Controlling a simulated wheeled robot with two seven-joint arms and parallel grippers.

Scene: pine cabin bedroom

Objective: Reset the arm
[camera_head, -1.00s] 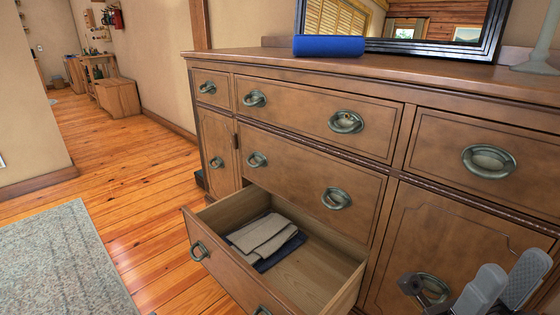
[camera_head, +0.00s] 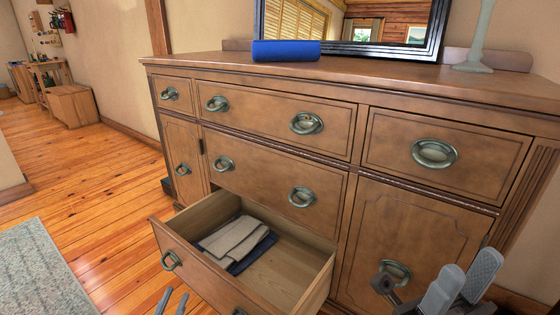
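My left gripper (camera_head: 172,302) shows only its fingertips at the bottom edge, in front of the open drawer. A small gap shows between them and nothing is seen in it. My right gripper (camera_head: 463,282) is at the lower right, in front of the dresser's right door. Its two grey fingers stand apart with nothing between them. The wooden dresser (camera_head: 400,190) has its lower middle drawer (camera_head: 285,285) pulled out. Folded beige cloth (camera_head: 236,238) lies on dark blue cloth (camera_head: 247,262) inside the drawer.
A blue box-like item (camera_head: 286,50) and a framed mirror (camera_head: 436,45) stand on the dresser top, with a pale green stand (camera_head: 480,45) at right. Wooden floor (camera_head: 105,180) is clear at left, beside a grey rug (camera_head: 40,270). The open drawer juts into the room.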

